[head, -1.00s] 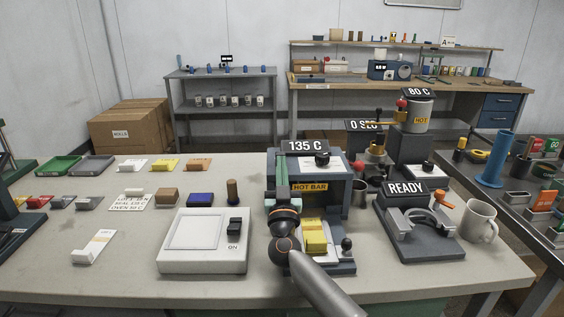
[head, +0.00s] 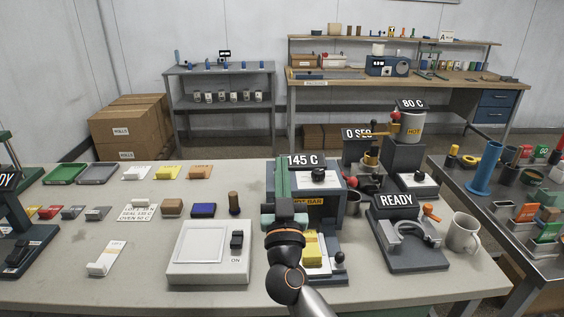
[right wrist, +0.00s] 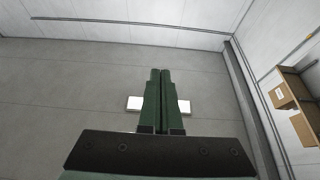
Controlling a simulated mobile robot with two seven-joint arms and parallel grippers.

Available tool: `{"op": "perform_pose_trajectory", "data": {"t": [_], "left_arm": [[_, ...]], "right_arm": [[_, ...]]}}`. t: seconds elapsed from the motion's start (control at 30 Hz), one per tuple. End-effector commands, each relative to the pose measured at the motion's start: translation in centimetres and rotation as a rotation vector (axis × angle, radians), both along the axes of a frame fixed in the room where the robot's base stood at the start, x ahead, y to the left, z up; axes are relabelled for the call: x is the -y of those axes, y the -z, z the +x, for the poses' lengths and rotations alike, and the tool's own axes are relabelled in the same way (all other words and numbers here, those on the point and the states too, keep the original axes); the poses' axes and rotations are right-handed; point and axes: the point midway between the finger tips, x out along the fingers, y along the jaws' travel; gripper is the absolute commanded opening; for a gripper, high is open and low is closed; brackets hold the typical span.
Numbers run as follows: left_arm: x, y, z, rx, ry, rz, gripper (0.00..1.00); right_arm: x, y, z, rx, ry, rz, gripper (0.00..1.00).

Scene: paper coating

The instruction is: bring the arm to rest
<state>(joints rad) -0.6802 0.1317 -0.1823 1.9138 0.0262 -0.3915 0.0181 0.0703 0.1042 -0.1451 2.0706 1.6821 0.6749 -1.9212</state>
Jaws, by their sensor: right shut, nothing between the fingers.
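My right gripper (head: 282,172) is raised in front of the hot bar unit in the head view, with its green fingers pointing up. The hot bar unit (head: 331,204) carries a 145 C sign and is partly hidden by my gripper. A yellow block (head: 311,248) sits at its front, just right of my right arm. My left gripper is not in view.
The READY fixture (head: 412,243) and a mug (head: 463,234) stand to the right. A heated pot (head: 409,125) is behind. The table (head: 125,268) has free room at front left.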

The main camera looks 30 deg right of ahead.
Motion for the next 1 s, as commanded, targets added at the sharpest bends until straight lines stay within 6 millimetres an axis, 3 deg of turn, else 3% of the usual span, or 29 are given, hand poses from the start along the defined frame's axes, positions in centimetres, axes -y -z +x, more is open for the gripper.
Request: {"op": "perform_pose_trajectory", "data": {"t": [0.73,0.87,1.0], "left_arm": [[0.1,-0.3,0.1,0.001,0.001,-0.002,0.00],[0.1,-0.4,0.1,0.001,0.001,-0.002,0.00],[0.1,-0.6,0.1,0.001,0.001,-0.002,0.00]], "right_arm": [[-0.5,0.0,-0.6,0.003,-0.010,-0.007,0.00],[-2.2,1.5,-0.9,0.013,-0.087,-0.044,0.00],[-6.2,5.8,-1.5,-0.029,-0.284,-0.100,0.00]]}}
